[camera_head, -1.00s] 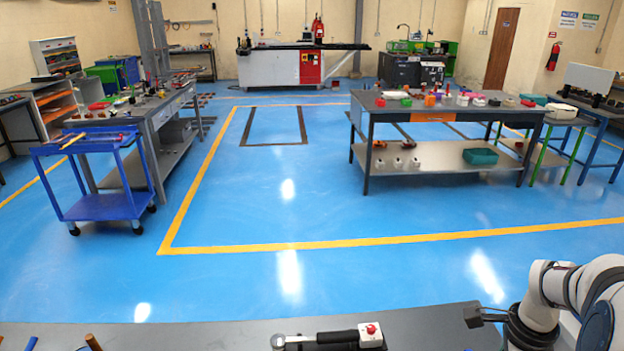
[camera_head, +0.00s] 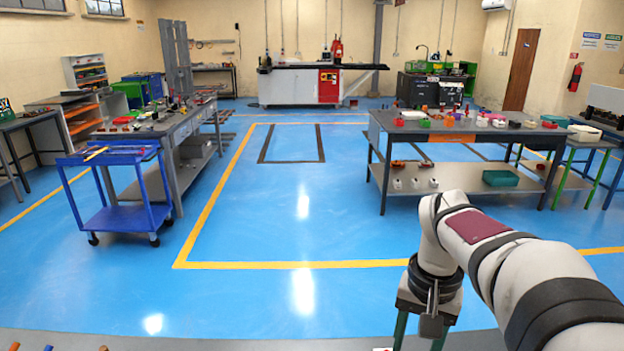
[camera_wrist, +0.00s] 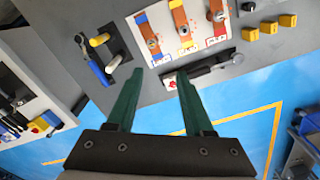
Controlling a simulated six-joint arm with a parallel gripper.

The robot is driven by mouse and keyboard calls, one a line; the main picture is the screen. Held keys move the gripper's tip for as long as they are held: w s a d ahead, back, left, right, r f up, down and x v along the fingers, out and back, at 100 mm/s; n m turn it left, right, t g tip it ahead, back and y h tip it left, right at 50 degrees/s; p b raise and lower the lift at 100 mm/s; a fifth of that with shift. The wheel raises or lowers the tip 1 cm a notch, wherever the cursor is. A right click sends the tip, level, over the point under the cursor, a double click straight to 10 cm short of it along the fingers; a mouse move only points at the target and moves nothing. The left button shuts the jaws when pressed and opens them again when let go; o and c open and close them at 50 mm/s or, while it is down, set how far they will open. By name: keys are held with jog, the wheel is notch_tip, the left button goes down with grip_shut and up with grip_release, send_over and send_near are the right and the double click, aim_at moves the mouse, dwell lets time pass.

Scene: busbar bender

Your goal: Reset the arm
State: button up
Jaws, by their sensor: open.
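My gripper (camera_head: 419,343) hangs fingers-down over the near edge of the grey workbench in the head view, its tips cut off by the frame. In the wrist view its two green fingers (camera_wrist: 160,74) are spread apart with nothing between them. Beyond the tips, a black and grey hand tool (camera_wrist: 205,75) lies on the grey workbench (camera_wrist: 235,88). The fingers appear apart from it.
Yellow blocks (camera_wrist: 268,28) and tools with blue and yellow handles (camera_wrist: 98,70) lie on the same bench. In the head view, a blue cart (camera_head: 120,215) stands left and a table (camera_head: 375,128) stands right. The blue floor (camera_head: 260,220) between them is clear.

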jog(key=a+r+n, duration=0.2)
jog(key=a+n, duration=0.2)
jog(key=a, duration=0.3)
jog(key=a+f+m, duration=0.8)
jog(key=f+m, duration=0.1)
jog(key=m, duration=0.4)
jog(key=shift+s, duration=0.15)
